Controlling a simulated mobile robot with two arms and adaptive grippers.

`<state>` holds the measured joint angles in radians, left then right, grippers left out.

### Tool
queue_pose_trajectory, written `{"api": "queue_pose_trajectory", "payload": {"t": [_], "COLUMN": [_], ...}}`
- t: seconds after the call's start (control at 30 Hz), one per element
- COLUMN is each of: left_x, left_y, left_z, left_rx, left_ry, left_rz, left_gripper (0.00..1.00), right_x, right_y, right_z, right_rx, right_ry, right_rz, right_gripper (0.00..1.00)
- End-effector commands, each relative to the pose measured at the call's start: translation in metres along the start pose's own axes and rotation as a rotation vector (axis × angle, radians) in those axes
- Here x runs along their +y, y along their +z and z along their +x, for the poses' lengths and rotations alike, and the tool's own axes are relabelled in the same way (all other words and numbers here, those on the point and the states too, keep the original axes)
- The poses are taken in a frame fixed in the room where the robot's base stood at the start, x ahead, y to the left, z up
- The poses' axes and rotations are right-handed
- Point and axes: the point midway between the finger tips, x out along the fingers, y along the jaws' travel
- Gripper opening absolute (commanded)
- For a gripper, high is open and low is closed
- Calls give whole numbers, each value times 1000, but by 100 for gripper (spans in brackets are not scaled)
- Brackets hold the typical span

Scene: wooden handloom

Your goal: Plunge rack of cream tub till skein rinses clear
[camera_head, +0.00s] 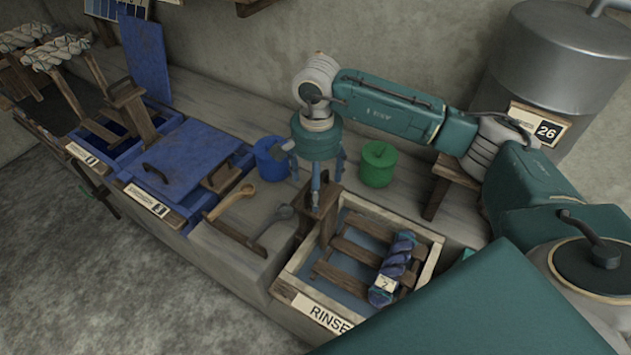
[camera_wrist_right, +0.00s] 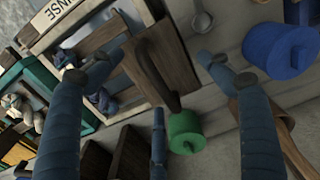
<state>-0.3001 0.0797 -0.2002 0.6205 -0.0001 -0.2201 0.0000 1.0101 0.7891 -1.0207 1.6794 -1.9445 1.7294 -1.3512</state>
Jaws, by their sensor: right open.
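The cream tub (camera_head: 432,262) with the RINSE label stands at the front right of the bench in the head view; its rim and label also show at the upper left of the right wrist view (camera_wrist_right: 52,18). Its wooden slatted rack (camera_head: 340,273) sits in the bluish water. A blue-purple twisted skein (camera_head: 398,255) with a numbered tag lies across the rack's right side. The rack's upright wooden post (camera_head: 318,213) stands at the tub's back left. My right gripper (camera_head: 317,180) is open, pointing down at the post's top, its fingers around it; contact is unclear.
A blue lidded pot (camera_head: 268,160) and a green lidded pot (camera_head: 378,164) flank my right gripper behind the tub. A wooden scoop (camera_head: 232,201) and a ladle (camera_head: 272,226) lie left of the tub. Blue vats (camera_head: 180,160) stand further left; a metal tank (camera_head: 560,60) is behind.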

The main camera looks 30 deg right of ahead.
Motion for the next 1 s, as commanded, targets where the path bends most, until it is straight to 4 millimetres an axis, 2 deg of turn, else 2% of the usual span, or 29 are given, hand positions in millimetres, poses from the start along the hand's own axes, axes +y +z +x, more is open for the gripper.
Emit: {"api": "queue_pose_trajectory", "payload": {"t": [0.17, 0.7, 1.0], "left_x": [0, 0, -1], "left_y": [0, -3, -3], "left_z": [-4, -32, -31], "left_rx": [0, 0, 0], "left_ry": [0, 0, 0], "left_rz": [0, 0, 0], "left_gripper": [40, 40, 40], "right_x": [0, 0, 1], "right_y": [0, 0, 0], "right_z": [-6, -68, -69], "right_rx": [0, 0, -1], "right_ry": [2, 2, 4], "right_rz": [0, 0, 0], "right_gripper": [78, 78, 78]}}
